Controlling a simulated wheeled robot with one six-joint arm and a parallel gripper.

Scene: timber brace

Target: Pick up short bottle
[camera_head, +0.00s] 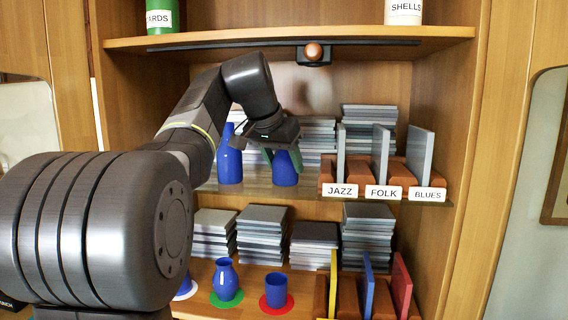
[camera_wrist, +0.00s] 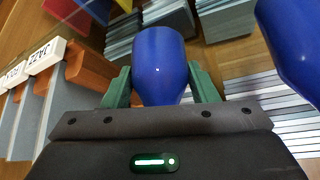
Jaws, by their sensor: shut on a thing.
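The short blue bottle (camera_head: 285,172) stands on the glass middle shelf in the head view. My gripper (camera_head: 280,152) comes at it from above and behind the arm's wrist, and its green fingers are shut on the bottle. In the wrist view the bottle (camera_wrist: 160,62) sits between the two green fingers of my gripper (camera_wrist: 161,88), one at each side. The head view does not clearly show whether its base touches the shelf. A taller blue bottle (camera_head: 230,160) stands to the left, apart from it; it also shows in the wrist view (camera_wrist: 296,45).
Dividers labelled JAZZ (camera_head: 340,190), FOLK (camera_head: 383,191) and BLUES (camera_head: 428,194) stand close on the right. Stacks of grey cases (camera_head: 318,135) lie behind. Below are a blue vase (camera_head: 226,281) and a blue cup (camera_head: 276,289) on coloured discs. A shelf (camera_head: 440,32) hangs above.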

